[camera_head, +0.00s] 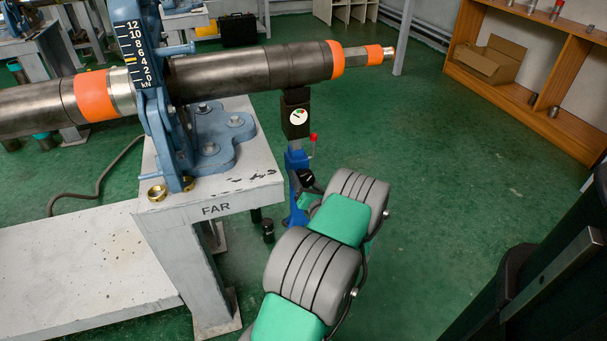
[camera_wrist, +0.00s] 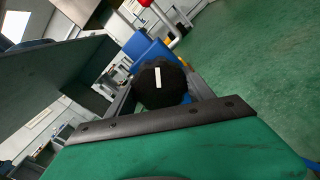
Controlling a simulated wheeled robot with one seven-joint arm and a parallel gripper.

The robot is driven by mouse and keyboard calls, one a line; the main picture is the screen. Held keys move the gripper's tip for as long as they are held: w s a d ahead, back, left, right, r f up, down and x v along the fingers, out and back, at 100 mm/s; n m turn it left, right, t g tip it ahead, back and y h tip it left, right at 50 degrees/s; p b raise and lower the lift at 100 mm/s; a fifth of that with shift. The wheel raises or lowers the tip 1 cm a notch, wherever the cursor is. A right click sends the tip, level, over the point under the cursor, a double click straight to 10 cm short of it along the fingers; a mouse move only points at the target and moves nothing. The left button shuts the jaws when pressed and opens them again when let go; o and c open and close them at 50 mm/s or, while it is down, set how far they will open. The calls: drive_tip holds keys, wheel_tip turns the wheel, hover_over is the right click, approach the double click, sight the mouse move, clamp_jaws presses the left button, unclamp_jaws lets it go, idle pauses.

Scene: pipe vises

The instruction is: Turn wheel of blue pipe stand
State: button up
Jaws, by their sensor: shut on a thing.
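The blue pipe stand (camera_head: 297,160) stands on the floor just right of the table marked FAR, under the right part of the long dark pipe (camera_head: 250,68). Its black head with a round gauge (camera_head: 299,117) is at the pipe's underside. The stand's black wheel (camera_wrist: 160,84), with a white mark, is in the middle of the wrist view; the blue stand body (camera_wrist: 148,50) is behind it. My gripper (camera_wrist: 158,92) is shut on the wheel, with its fingers at the wheel's sides. In the head view my gripper (camera_head: 306,182) is small and partly hidden by my arm.
The table (camera_head: 240,196) marked FAR carries a blue vise (camera_head: 205,145) and brass rings (camera_head: 157,192). A red-knobbed lever (camera_head: 313,139) sticks out from the stand. Black cylinders (camera_head: 268,231) stand on the floor by the table.

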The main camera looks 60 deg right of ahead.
sight(306, 183)
drive_tip(key=shift+m+p, duration=0.4)
drive_tip(key=shift+m, duration=0.3)
drive_tip(key=o, duration=1.4)
drive_tip(key=shift+c, duration=0.2)
drive_tip(key=v, duration=0.6)
drive_tip(key=shift+s, duration=0.2)
drive_tip(key=shift+s+a+b, duration=0.4)
drive_tip(key=shift+s+a, duration=0.05)
drive_tip(key=shift+a, duration=0.2)
